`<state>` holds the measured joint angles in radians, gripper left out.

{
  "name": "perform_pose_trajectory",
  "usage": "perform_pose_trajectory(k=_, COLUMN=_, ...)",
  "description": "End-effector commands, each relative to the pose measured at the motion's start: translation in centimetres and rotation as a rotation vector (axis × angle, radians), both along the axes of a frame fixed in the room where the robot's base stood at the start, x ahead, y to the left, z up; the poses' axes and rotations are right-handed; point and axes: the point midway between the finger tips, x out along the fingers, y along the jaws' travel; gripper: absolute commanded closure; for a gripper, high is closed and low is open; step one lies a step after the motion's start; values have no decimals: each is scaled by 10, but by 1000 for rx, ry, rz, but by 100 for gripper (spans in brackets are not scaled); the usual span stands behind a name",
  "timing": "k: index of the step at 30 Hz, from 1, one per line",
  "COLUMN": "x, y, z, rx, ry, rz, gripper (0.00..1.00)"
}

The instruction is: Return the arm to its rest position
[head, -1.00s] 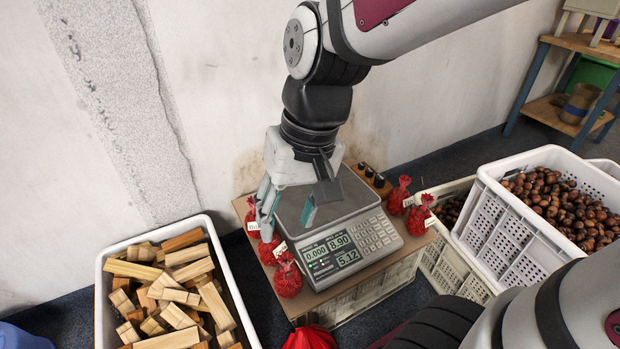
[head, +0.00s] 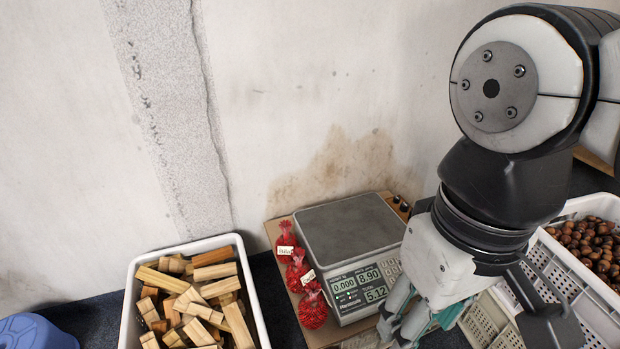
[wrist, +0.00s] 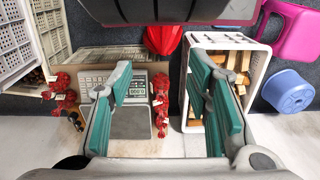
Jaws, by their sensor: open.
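My gripper (wrist: 165,100) is open and empty, its teal-padded fingers spread wide apart in the wrist view. In the head view my gripper (head: 415,325) hangs to the right of the scale, partly in front of its keypad. My arm reaches in from the upper right. The scale (head: 350,235) stands on a wooden-topped stand with its grey plate bare and its display lit. Several red net bags with white tags, such as one red bag (head: 312,306), stand along the scale's left side. The wrist view also shows red bags on both sides of the scale (wrist: 130,122).
A white crate of wood blocks (head: 252,275) stands left of the scale. A white crate of chestnuts (head: 575,290) is at the right, partly behind my arm. A blue stool (head: 35,332) is at lower left. The wrist view shows a pink stool (wrist: 290,28).

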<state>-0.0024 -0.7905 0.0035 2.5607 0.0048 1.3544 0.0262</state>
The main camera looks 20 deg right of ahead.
Motion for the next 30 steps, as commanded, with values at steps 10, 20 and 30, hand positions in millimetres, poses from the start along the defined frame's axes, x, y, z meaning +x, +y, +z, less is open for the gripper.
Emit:
perform_pose_trajectory(k=10, x=1, y=0, z=0, rx=1, ry=-1, rz=0, gripper=55)
perform_pose_trajectory(k=20, x=1, y=0, z=0, rx=1, ry=-1, rz=0, gripper=55)
perform_pose_trajectory(k=30, x=10, y=-1, z=50, rx=0, ry=-50, rz=3, gripper=55)
